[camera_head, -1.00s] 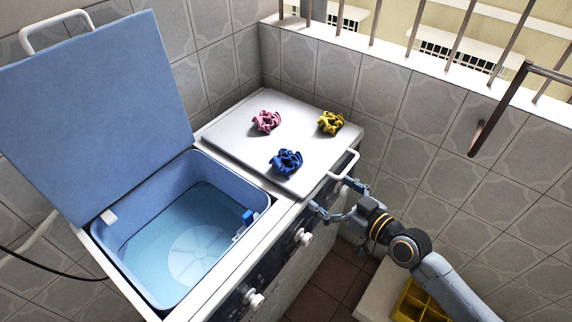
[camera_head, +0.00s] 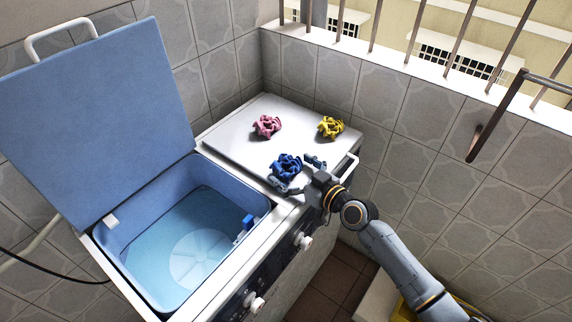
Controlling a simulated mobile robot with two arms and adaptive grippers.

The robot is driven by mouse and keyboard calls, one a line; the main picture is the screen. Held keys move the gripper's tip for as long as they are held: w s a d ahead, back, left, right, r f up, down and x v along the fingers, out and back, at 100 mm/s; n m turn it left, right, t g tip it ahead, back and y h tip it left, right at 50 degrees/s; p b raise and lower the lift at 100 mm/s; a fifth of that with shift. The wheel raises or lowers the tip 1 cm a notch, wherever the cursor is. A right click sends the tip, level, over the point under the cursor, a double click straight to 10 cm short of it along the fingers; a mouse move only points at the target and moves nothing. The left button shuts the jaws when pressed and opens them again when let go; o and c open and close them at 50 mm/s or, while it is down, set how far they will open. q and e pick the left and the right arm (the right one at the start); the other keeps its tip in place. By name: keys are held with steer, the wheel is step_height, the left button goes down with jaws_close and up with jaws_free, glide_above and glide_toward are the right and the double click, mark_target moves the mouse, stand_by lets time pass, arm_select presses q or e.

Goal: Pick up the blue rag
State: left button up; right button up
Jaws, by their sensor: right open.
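The blue rag (camera_head: 285,166) lies crumpled on the white lid near its front edge, in the middle of the head view. My right gripper (camera_head: 298,174) is open beside the rag, just to its right and front. One finger is close to the rag's front side and the other is to its right. I cannot tell whether a finger touches the rag. My left gripper does not show.
A pink rag (camera_head: 266,126) and a yellow rag (camera_head: 331,127) lie farther back on the white lid (camera_head: 232,142). To the left is an open tub (camera_head: 128,262) with water and a raised blue lid (camera_head: 95,110). A white handle (camera_head: 347,168) sticks up at the right edge.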

steer(key=shift+x, duration=1)
steer(key=shift+c, duration=0.2)
steer(key=c, duration=0.9)
steer(key=shift+d, duration=0.1)
